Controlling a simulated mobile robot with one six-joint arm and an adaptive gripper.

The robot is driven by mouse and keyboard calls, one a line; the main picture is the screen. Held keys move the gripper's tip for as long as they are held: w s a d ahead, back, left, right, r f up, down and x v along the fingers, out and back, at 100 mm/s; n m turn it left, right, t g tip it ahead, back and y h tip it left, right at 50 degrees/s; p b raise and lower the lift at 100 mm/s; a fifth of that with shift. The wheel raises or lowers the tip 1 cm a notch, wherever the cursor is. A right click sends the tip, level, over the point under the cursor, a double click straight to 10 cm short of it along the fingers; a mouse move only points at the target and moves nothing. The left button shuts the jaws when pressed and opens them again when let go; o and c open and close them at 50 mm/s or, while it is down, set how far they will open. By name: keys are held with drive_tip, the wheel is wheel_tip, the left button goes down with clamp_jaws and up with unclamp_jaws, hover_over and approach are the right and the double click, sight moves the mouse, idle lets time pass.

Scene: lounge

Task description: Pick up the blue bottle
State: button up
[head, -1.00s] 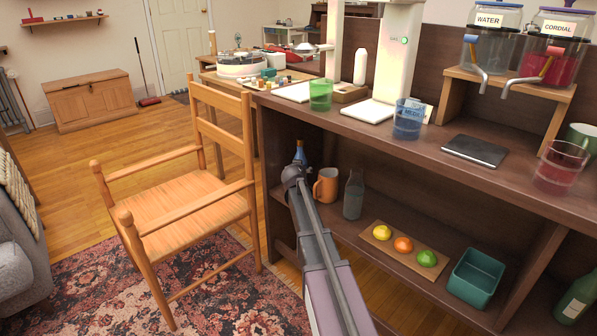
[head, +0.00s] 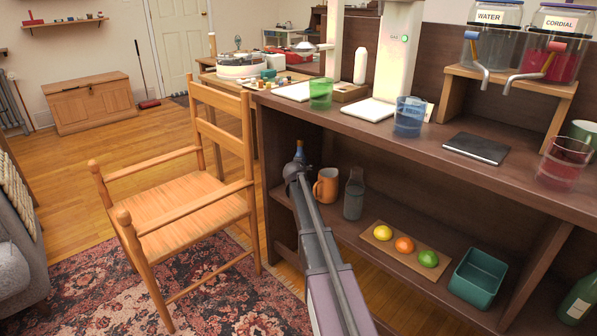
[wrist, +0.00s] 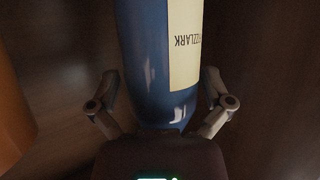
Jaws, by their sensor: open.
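The blue bottle (wrist: 146,62) fills the middle of the wrist view, with a cream label (wrist: 184,45) carrying dark lettering. My gripper (wrist: 160,95) is open, with one finger on each side of the bottle; I cannot tell whether either finger touches it. In the head view, only the top of the blue bottle (head: 299,148) shows above the end of my arm, at the left end of the lower shelf. The rest of it and the gripper's fingers are hidden behind the arm there.
An orange mug (head: 326,187) stands close to the right of the bottle, with a clear bottle (head: 354,195) beyond. A board (head: 437,262) with fruit and a teal bin (head: 477,279) sit farther right. The countertop (head: 385,138) is above; a wooden chair (head: 190,205) stands left.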

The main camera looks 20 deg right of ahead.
sight(300, 143)
idle(0.4)
drive_tip(key=c, duration=1.1)
drive_tip(key=shift+r, duration=0.15)
wheel_tip(300, 143, up, 10)
drive_tip(key=p, duration=1)
